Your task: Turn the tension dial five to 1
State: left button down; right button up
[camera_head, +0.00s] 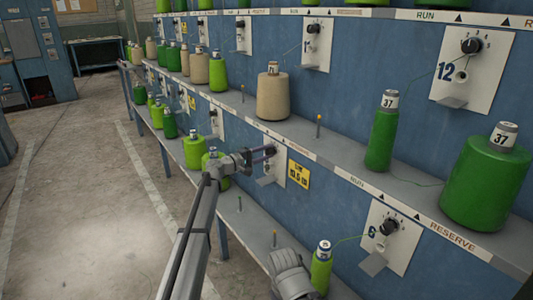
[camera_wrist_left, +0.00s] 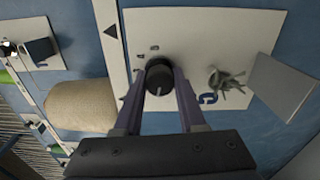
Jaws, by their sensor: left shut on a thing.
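The tension dial is a dark round knob on a white plate (camera_head: 278,178), low on the blue machine in the head view. In the left wrist view the dial (camera_wrist_left: 158,77) sits between my fingertips, near the left part of its plate (camera_wrist_left: 205,35). My left gripper (camera_head: 268,154) is shut on the dial, with a finger on either side (camera_wrist_left: 157,90). A pale line shows on the knob. The plate's number is mostly hidden by a finger. Small marks show beside the knob, too small to read.
A yellow tag (camera_head: 298,175) is just right of the plate. A thread guide (camera_wrist_left: 228,80) and a metal flap (camera_wrist_left: 282,85) stick out from it. A tan cone (camera_head: 273,97) stands on the shelf above. Green cones (camera_head: 194,150) stand on the lower shelf. The floor at left is clear.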

dwell(0.3)
pick_arm(q)
jog(key=shift+c, duration=2.4)
grip_release()
jog(key=shift+a, duration=0.1)
jog(key=v, duration=0.7)
jog(key=shift+s+a, duration=0.25)
